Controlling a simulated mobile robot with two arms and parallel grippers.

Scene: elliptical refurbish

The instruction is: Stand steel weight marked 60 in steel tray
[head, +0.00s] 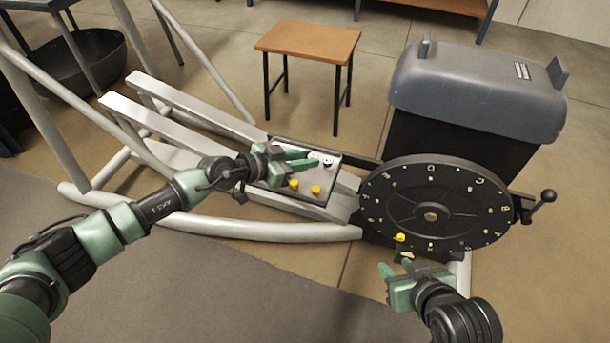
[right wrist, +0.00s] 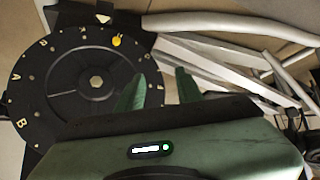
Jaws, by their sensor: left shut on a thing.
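A dark tray with a pale rim (head: 337,178) lies on the pale frame. My left gripper (head: 314,157) reaches over its far right part. It is shut on a small pale steel weight (head: 315,155), partly hidden between the fingertips. Another steel weight (head: 328,162) stands just to the right, close to the fingers. I cannot read a 60 on either, nor tell whether the held one touches the tray floor. My right gripper (head: 396,268) is open and empty in front of the dial; its spread fingers show in the right wrist view (right wrist: 160,88).
Two yellow weights (head: 294,184) (head: 316,189) stand in the tray's near part. A black lettered dial (head: 455,205) with a yellow piece (head: 400,237) and a crank (head: 544,199) is at right. A grey-lidded housing (head: 480,88) and brown stool (head: 308,41) stand behind.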

